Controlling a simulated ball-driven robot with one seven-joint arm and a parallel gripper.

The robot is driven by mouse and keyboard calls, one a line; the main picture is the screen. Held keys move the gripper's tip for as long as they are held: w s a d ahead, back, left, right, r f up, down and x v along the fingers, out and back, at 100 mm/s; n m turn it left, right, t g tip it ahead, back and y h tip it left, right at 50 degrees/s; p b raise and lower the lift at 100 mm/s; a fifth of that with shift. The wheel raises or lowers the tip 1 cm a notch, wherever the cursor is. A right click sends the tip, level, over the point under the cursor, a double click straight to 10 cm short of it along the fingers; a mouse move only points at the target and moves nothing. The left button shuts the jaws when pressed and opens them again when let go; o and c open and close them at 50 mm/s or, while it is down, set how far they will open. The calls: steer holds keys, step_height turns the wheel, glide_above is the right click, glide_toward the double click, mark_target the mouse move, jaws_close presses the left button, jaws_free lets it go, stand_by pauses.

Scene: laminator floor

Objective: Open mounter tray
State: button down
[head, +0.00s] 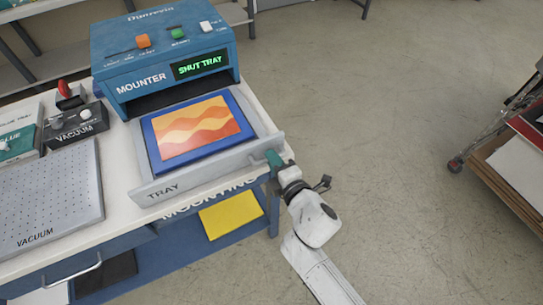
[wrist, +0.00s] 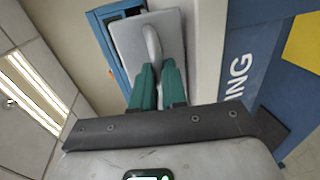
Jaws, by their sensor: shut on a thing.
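The blue mounter (head: 165,60) stands on the white bench. Its grey tray (head: 158,190) is out in front of the slot. A blue board with an orange and yellow wavy picture (head: 196,128) lies in the tray. The mounter's screen (head: 199,65) reads "SHUT TRAY" in green. My gripper (head: 274,160), with green fingers, is at the right end of the tray's front. In the wrist view my fingers (wrist: 157,75) are closed on the grey tray handle (wrist: 152,43); the fingers hide part of it.
A perforated vacuum plate (head: 50,200) and a black vacuum box (head: 75,128) are on the bench to the left. A yellow sheet (head: 231,214) lies on the shelf below. A cart (head: 510,150) with boards stands at the right. The floor between is clear.

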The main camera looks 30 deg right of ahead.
stand_by(0.3)
steer(key=c, duration=1.2)
jaws_free()
steer(key=shift+b+v, duration=0.65)
steer(key=shift+v, duration=4.75)
steer(key=shift+d, duration=0.1)
